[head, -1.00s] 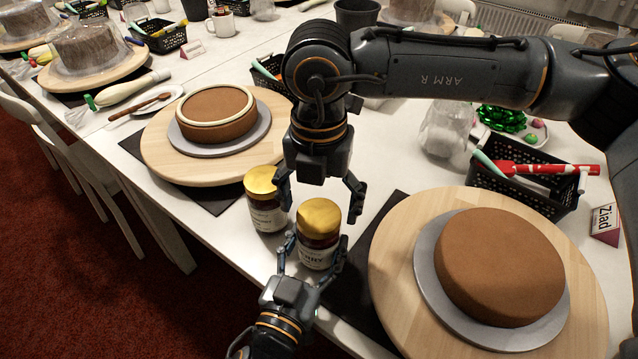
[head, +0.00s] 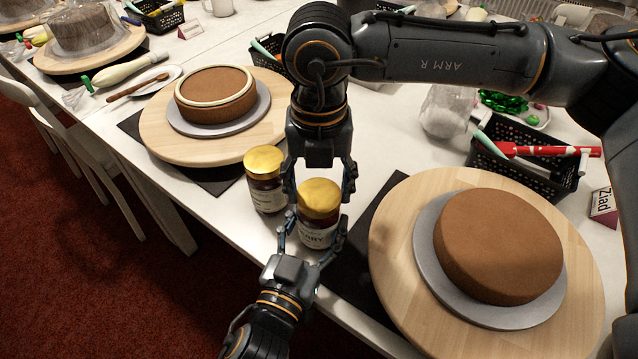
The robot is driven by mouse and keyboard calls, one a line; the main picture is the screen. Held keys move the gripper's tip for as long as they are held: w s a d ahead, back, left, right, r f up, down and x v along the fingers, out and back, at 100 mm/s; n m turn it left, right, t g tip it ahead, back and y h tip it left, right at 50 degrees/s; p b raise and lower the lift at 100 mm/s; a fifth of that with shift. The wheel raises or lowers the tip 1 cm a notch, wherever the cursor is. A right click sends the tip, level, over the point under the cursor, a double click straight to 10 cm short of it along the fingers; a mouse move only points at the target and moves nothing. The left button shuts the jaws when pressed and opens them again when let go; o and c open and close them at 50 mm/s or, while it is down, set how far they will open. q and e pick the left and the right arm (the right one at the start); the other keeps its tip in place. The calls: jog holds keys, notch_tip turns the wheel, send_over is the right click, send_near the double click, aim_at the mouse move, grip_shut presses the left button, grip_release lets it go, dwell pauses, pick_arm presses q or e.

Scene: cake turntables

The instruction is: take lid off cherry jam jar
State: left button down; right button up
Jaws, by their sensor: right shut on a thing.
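The cherry jam jar (head: 318,232) stands upright near the table's front edge, dark with a pale label that partly reads "RRY". Its gold lid (head: 320,197) sits on top. My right gripper (head: 319,192) comes down from above and is shut on the lid, one finger on each side. My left gripper (head: 311,236) reaches in from the front, with its fingers closed around the jar's body. The fingers hide parts of the jar's sides.
A second gold-lidded jar (head: 265,185) stands close on the left. A cake on a round wooden turntable (head: 400,290) is on the right, another turntable (head: 160,140) at the back left. A black basket (head: 520,160) stands behind the right cake.

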jog(key=n, duration=2.2)
jog(key=shift+n, duration=0.3)
jog(key=n, duration=0.7)
jog(key=shift+r, duration=0.25)
jog(key=shift+r, duration=0.9)
jog(key=shift+r, duration=0.1)
